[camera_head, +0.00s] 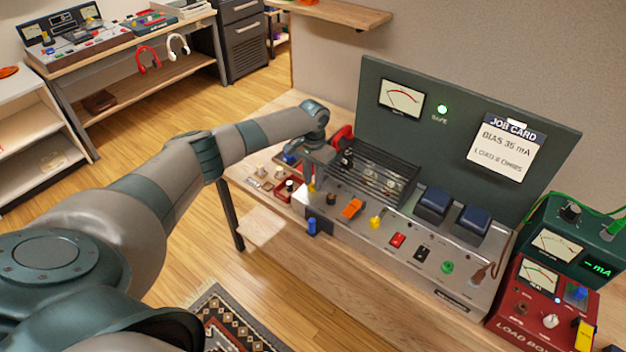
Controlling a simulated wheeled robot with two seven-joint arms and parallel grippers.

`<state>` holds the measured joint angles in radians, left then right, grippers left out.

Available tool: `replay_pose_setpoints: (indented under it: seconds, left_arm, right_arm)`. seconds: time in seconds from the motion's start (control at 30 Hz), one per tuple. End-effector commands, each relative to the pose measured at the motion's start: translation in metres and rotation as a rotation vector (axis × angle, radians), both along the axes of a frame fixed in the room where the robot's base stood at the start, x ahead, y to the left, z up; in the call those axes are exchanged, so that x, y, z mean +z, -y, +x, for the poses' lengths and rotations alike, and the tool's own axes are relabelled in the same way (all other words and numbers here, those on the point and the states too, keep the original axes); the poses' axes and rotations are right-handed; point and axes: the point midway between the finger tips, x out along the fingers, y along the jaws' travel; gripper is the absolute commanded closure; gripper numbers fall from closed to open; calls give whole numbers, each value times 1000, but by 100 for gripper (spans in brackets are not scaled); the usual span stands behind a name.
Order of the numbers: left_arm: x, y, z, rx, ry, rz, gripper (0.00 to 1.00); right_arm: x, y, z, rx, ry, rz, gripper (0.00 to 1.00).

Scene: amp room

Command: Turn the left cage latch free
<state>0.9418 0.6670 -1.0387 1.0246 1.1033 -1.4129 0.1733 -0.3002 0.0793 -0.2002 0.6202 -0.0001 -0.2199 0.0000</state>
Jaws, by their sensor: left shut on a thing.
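The black barred cage (378,172) stands on the grey amp chassis (345,228), with pale tubes inside. My left gripper (314,178) reaches down at the cage's left end, its jaws shut on a small part there. The part fits the left cage latch by its place, but the fingers hide most of it, and I cannot tell how far it is turned. A small yellow piece shows at the fingertips. My right gripper is not in view.
A green upright panel (460,95) with a meter, a lit green lamp and a job card rises behind the cage. Coloured knobs and switches line the chassis front. A red load box (540,305) stands at the right. A small parts tray (290,190) lies left of the chassis.

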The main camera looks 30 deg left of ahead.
Motion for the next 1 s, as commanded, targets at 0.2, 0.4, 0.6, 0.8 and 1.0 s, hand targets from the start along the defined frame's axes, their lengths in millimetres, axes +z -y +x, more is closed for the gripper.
replay_pose_setpoints:
  seconds: [0.2,0.4,0.6,0.8,1.0]
  left_arm:
    - [0,0,0,-61,0,-1,100]
    - [0,0,0,-178,1,0,100]
    - [0,1,0,-344,1,-1,100]
    - [0,0,0,-533,1,0,100]
    - [0,0,1,-723,2,-1,100]
  right_arm:
    - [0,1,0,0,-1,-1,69]
    - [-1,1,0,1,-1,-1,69]
    - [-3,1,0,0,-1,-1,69]
    - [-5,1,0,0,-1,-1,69]
    - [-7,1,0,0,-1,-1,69]
